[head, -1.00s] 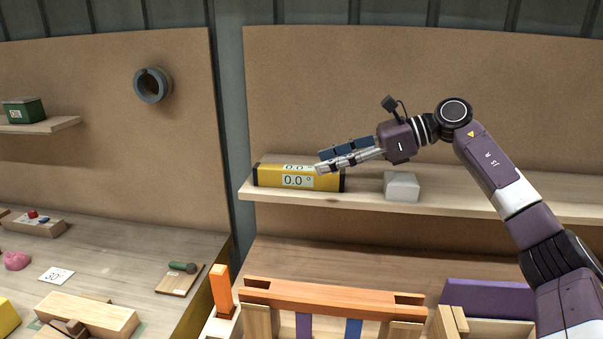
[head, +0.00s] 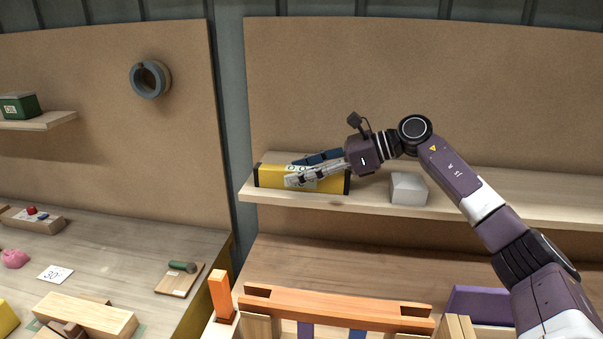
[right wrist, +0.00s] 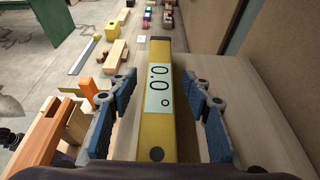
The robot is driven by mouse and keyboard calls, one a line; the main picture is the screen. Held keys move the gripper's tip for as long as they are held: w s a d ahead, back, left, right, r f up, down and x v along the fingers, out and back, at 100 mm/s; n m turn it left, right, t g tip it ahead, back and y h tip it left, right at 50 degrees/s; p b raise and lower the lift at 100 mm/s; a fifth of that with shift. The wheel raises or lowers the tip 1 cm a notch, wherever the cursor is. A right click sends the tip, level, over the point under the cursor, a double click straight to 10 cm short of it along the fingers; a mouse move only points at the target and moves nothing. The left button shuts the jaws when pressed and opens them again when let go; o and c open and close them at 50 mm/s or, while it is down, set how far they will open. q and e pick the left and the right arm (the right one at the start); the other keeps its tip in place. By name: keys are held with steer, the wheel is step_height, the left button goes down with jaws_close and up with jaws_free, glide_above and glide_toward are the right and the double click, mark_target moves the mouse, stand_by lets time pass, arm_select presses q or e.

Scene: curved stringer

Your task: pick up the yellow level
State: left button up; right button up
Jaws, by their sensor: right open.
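The yellow level (head: 325,184) lies lengthwise on the wooden shelf, with dark end caps and white displays reading 0.0. It also shows in the right wrist view (right wrist: 158,122), running away from the camera between the fingers. My right gripper (head: 296,171) is open over the level, and its fingers hide part of the level's top and face in the head view. In the right wrist view the blue-padded fingers stand on both sides of the level, with a gap on each side. My left gripper is in neither view.
A white-grey block (head: 409,188) sits on the shelf (head: 480,205) right of the level. A brown board rises behind the shelf. Below stands an orange-topped wooden frame (head: 335,306). The workbench (head: 120,250) at left holds several small items.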

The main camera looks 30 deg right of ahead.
jaws_close()
stand_by(0.3)
